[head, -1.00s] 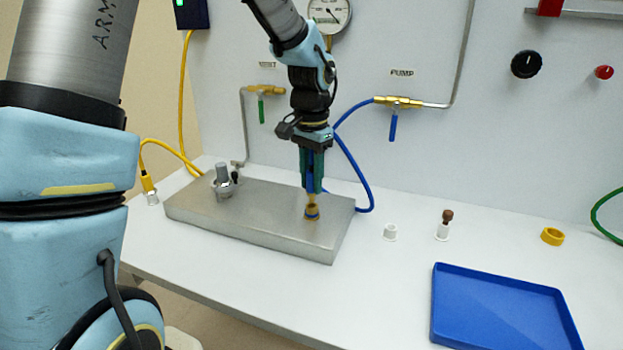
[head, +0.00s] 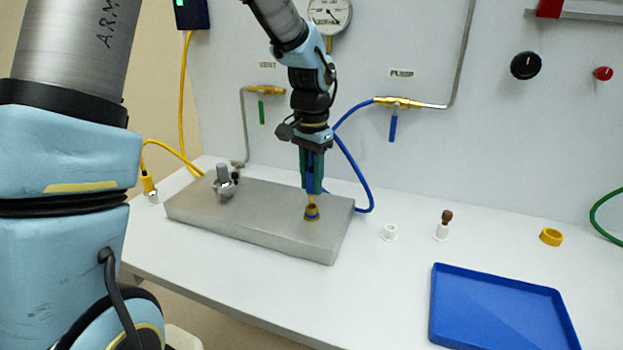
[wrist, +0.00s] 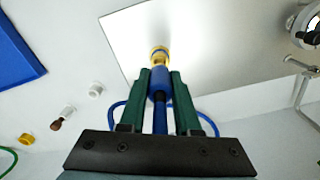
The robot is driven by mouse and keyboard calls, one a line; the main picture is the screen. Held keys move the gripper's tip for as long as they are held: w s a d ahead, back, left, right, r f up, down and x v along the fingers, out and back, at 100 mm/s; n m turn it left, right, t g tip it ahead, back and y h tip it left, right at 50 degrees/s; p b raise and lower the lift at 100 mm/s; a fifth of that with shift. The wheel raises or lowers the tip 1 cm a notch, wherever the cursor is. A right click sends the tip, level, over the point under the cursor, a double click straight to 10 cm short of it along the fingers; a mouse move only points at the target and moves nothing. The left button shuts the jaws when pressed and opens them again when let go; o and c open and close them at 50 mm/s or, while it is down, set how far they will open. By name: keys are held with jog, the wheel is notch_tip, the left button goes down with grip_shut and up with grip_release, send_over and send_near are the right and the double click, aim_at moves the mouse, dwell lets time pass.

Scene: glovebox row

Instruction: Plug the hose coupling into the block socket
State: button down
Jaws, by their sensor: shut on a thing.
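My gripper (head: 312,188) points straight down over the right part of the metal block (head: 265,240). Its green fingers are shut on the blue hose coupling (wrist: 160,82), which also shows as a thin blue strip between the fingers in the head view. In the wrist view the socket (wrist: 159,50) appears as a yellow ring at the coupling's tip. How deep the nose sits in it cannot be told. The blue hose (head: 352,165) runs from the coupling to the wall valve.
A metal fitting (head: 224,182) stands on the block's left end. Right of the block are a white cap (head: 389,232), a brown-topped white piece (head: 443,227), a yellow ring (head: 551,236) and a blue tray (head: 500,310). The PUMP valve (head: 398,103) is on the wall behind.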

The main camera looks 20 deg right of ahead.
aim_at(311, 192)
jog(key=shift+f+b, duration=0.9)
jog(key=shift+f, duration=0.7)
jog(key=c, duration=0.5)
grip_release()
jog(key=shift+c, duration=0.2)
notch_tip(311, 192, up, 11)
jog(key=shift+f+b, duration=0.1)
jog(key=shift+b, duration=0.75)
jog(key=s+a+f+n, duration=0.1)
jog(key=a+f+n, duration=0.2)
jog(key=a, duration=0.7)
jog(key=s+a+f+n+t, duration=0.1)
jog(key=a+f+n, duration=0.3)
jog(key=a, duration=0.6)
jog(key=s+a+f+n, duration=0.2)
jog(key=a+f+n, duration=0.1)
jog(key=a, duration=0.7)
jog(key=shift+f+n+t, duration=0.3)
jog(key=shift+n, duration=0.5)
